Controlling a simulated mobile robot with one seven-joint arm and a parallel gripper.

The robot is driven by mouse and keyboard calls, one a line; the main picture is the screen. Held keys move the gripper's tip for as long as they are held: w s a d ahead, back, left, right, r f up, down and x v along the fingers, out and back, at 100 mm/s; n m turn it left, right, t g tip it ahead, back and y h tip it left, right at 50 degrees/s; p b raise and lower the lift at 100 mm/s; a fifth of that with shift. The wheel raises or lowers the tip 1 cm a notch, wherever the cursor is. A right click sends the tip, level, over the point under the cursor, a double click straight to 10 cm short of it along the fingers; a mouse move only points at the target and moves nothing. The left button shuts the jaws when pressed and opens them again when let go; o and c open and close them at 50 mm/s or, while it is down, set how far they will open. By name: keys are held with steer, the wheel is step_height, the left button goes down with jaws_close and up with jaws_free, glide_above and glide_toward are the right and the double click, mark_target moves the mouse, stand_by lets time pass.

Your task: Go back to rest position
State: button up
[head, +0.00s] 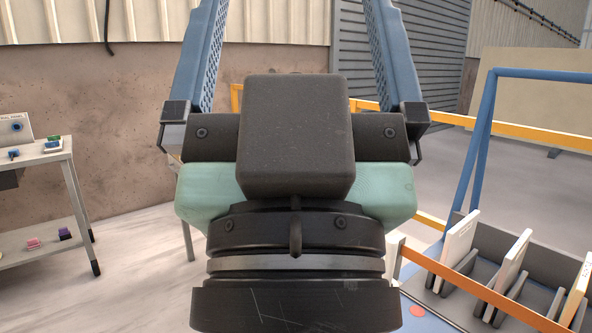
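My gripper (296,15) fills the middle of the head view, with its dark wrist below and its blue fingers pointing up. The two fingers are far apart, and their tips run past the top edge of the frame. Between them I see only the wall and a grey shutter, with nothing held in the part that shows. My gripper's body hides much of what stands behind it.
A two-level table (40,158) with small items stands at the left. At the right, white panels (457,240) stand in a slotted rack beside a blue frame (484,130) and orange rails (455,277). Open floor (130,250) shows at the lower left.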

step_height(320, 180, up, 19)
steer(key=p, duration=1.7)
steer(key=shift+r, duration=0.15)
